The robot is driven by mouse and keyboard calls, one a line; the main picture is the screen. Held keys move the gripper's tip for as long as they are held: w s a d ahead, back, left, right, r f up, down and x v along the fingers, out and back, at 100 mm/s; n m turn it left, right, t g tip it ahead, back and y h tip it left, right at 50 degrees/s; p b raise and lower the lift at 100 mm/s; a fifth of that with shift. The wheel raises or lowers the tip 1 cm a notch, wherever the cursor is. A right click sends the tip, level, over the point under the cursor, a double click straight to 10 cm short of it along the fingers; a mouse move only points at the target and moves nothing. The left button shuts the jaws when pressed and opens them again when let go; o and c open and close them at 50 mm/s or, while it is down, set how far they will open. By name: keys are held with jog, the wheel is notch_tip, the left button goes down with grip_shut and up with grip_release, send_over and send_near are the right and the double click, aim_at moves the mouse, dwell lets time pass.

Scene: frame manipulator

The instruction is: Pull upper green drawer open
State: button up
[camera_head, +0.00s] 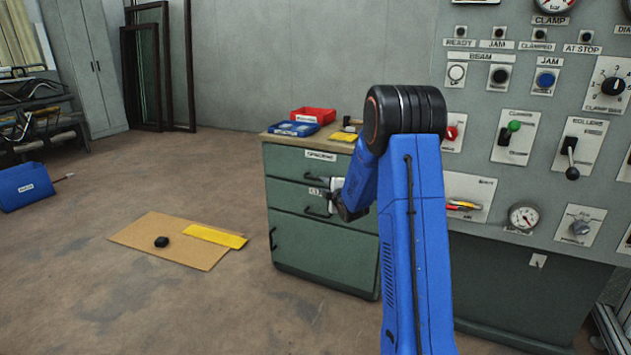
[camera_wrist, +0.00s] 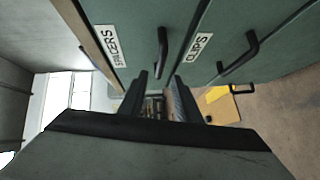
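The green cabinet has an upper drawer (camera_head: 293,165) labelled SPACERS, shut flush with the front. Its dark bar handle (camera_wrist: 162,50) shows in the wrist view, beside the SPACERS label (camera_wrist: 112,46). My gripper (camera_wrist: 160,76) is open, its two dark fingers spread apart with the upper handle in line with the gap between them. I cannot tell whether the handle is between the fingertips or just beyond them. In the head view my gripper (camera_head: 338,196) is at the cabinet front, and my blue arm hides part of the drawers.
A lower drawer labelled CLIPS has its own handle (camera_head: 317,210). A red bin (camera_head: 314,115) and a blue bin (camera_head: 294,129) stand on the cabinet top. A control panel (camera_head: 545,130) stands to the right. Floor left of the cabinet is open, with a cardboard sheet (camera_head: 165,236).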

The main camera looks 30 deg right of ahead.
aim_at(317, 180)
jog(key=w, duration=0.3)
jog(key=w+f, duration=0.1)
jog(key=w, duration=0.2)
jog(key=w+d, duration=0.1)
jog(key=w, duration=0.2)
jog(key=shift+w+f, duration=0.2)
grip_shut()
